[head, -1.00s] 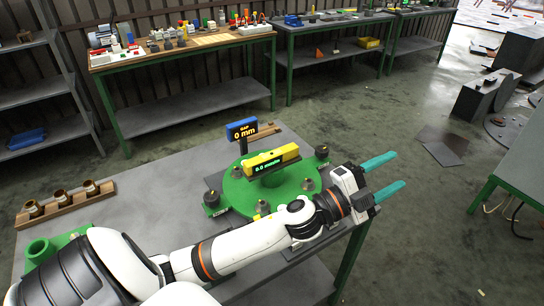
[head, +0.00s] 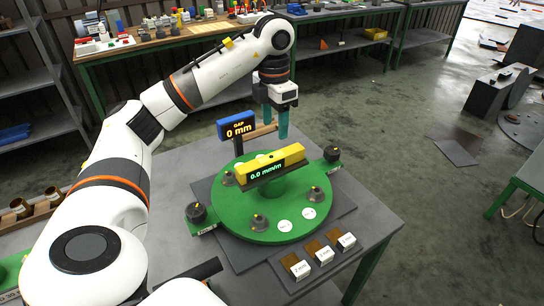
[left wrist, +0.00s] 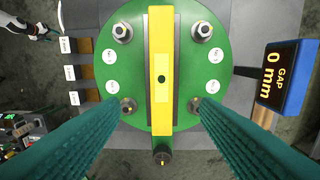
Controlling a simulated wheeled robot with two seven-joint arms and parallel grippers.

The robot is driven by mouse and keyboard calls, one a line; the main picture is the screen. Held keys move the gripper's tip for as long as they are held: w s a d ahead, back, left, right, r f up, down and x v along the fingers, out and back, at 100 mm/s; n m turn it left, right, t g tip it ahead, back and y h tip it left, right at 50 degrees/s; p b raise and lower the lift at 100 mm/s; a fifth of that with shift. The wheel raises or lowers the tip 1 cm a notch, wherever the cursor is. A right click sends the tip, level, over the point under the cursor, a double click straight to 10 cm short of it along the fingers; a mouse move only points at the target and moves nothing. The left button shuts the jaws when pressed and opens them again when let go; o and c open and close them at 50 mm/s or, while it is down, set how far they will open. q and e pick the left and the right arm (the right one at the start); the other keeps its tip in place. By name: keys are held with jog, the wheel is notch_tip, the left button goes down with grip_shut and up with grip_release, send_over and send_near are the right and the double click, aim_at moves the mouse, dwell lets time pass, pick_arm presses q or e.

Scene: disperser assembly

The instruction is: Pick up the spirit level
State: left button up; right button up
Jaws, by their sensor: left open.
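The yellow spirit level (head: 270,165) lies across the raised centre of the round green disperser plate (head: 245,224). Its display reads 0.0 mm/m. My left gripper (head: 276,132) is open and empty, fingers pointing down, above and behind the level in the head view. In the left wrist view the level (left wrist: 161,55) runs lengthwise up the middle, between the lines of the two spread teal fingers, which do not touch it. My right gripper's jaws cannot be made out; a white arm part shows at the bottom edge of the head view.
A blue GAP display (head: 237,129) reading 0 mm stands behind the plate, close to my left gripper. Several bolts stand around the plate. Labelled blocks (head: 320,254) lie at the table's front. A holder with brass-coloured parts (head: 22,208) is at the left. The table's right side is bare.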

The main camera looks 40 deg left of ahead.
aim_at(271, 157)
pick_arm(q)
jog(key=f, duration=0.2)
jog(key=s+f+b, duration=0.1)
jog(key=f, duration=0.1)
jog(key=shift+s+d, duration=0.1)
jog(key=shift+d, duration=0.05)
jog(key=shift+f, duration=0.9)
jog(key=shift+a+f, duration=0.2)
jog(key=shift+f, duration=0.25)
notch_tip(271, 157, down, 4)
jog(key=shift+r+p, duration=0.25)
jog(key=shift+p, duration=0.2)
jog(key=shift+a+f, duration=0.1)
jog(key=shift+f, duration=0.45)
pick_arm(e)
jog(key=shift+s+d+f, duration=0.2)
jog(key=shift+s, duration=0.3)
jog(key=shift+s+d+f, duration=0.15)
jog(key=shift+s+d, duration=0.05)
jog(key=shift+s, duration=0.25)
pick_arm(q)
jog(key=shift+c, duration=1.2)
grip_shut()
pick_arm(e)
jog(key=shift+s+d, duration=0.15)
jog(key=shift+d, duration=0.2)
